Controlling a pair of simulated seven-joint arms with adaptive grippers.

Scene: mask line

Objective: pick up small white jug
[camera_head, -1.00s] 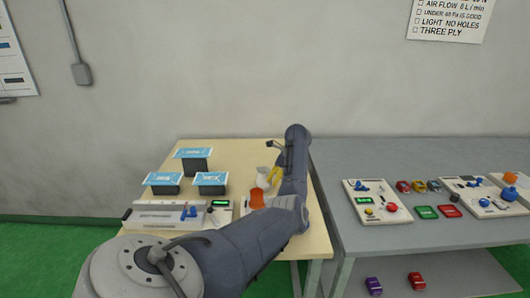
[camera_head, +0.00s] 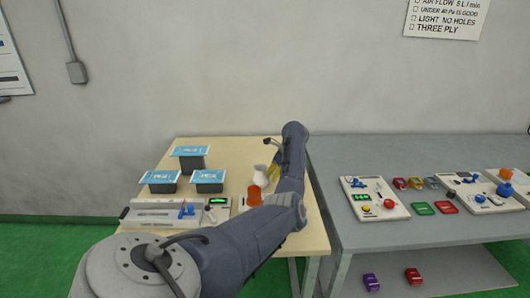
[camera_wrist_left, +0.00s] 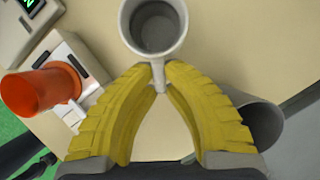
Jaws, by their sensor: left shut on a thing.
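The small white jug (camera_head: 261,175) stands on the right part of the wooden table in the head view. In the left wrist view the jug (camera_wrist_left: 156,28) is seen from above, open mouth up, with its handle toward my gripper. My left gripper (camera_wrist_left: 158,76) has its yellow fingertips closed on the jug's handle. In the head view the left gripper (camera_head: 273,170) shows as a bit of yellow beside the jug, partly hidden by my arm. My right gripper is not seen.
An orange cup (camera_head: 254,196) stands on a pale device (camera_head: 240,204) just in front of the jug. Blue-topped dark boxes (camera_head: 189,158) stand to the left. A grey bench (camera_head: 360,160) with testers and small coloured packs is at right.

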